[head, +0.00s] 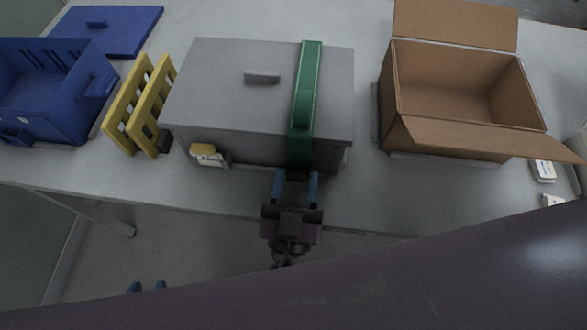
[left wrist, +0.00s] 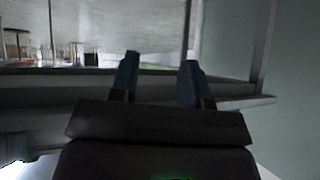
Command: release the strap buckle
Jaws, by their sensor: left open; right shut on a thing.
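A green strap (head: 307,95) runs over the lid and down the front of a grey lidded box (head: 220,90) on the table. My right gripper (head: 296,180) is at the front of the box, at the strap's lower end. Its blue fingers are shut on a dark piece there, apparently the strap buckle, which is mostly hidden by the gripper.
A blue crate (head: 50,100), a blue lid (head: 130,28) and a yellow slatted piece (head: 140,105) are left of the box. A yellow-white tag (head: 208,153) is on the box front. An open cardboard box (head: 455,135) stands right.

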